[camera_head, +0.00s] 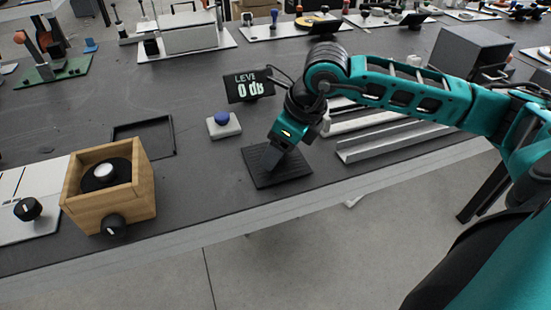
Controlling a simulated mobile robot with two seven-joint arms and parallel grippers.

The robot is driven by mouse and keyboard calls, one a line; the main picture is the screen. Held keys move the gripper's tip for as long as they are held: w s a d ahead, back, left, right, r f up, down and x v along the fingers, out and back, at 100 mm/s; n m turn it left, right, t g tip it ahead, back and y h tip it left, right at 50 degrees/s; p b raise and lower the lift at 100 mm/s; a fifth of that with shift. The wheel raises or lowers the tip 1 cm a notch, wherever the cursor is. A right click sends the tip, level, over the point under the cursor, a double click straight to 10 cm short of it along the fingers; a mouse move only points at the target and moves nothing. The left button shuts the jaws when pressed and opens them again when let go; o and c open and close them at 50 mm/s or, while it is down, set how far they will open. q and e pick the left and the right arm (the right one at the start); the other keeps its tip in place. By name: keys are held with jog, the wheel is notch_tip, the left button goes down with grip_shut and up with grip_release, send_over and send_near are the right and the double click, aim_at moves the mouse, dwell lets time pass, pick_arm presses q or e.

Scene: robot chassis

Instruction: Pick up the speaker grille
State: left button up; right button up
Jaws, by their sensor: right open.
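The speaker grille appears to be the dark, flat, ribbed square panel (295,170) lying near the front edge of the table. My right gripper (276,159) points down over the middle of this panel. Its fingertips are at or just above the panel; I cannot tell whether they touch it. It is open, and nothing is seen lifted. The gripper hides part of the panel. A wooden speaker box (77,193) with a black cone and a front knob stands at the left, apart from the panel. My left gripper is not in view.
Metal rails (395,142) lie to the right. The tabletop between box and panel is clear.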

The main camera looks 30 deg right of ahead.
grip_shut()
dwell(0.5)
jog(key=shift+r, duration=0.1)
